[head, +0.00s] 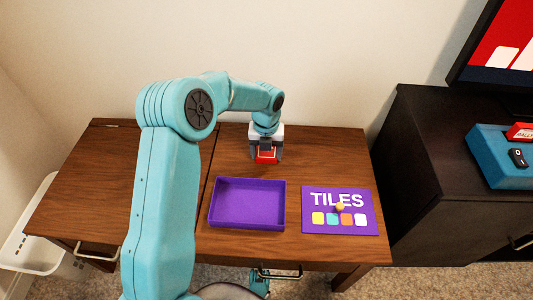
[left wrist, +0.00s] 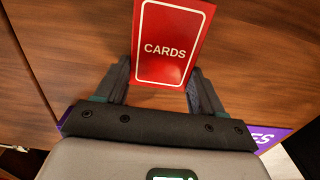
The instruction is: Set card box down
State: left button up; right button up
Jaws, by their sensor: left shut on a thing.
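The red card box (head: 266,156), marked CARDS, is between the fingers of my left gripper (head: 266,150) over the back of the wooden table. In the left wrist view the card box (left wrist: 172,45) shows its broad face, with a dark finger of the left gripper (left wrist: 160,90) at each side. The left gripper is shut on it. The wooden table top (head: 320,155) lies below and behind it. I cannot tell whether the box touches the table.
An open, empty purple tray (head: 247,223) lies just in front of the card box. A purple TILES lid (head: 318,224) with a small tan piece (head: 340,207) on it lies to the right. A dark cabinet (head: 430,150) stands at the right. The table's left side is bare.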

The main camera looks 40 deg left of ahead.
aim_at(267, 155)
pick_arm(q)
jog(key=o, duration=1.1)
notch_tip(267, 155, up, 12)
jog(key=p, duration=0.4)
jog(key=shift+r+p, duration=0.15)
jog(key=shift+p, duration=0.2)
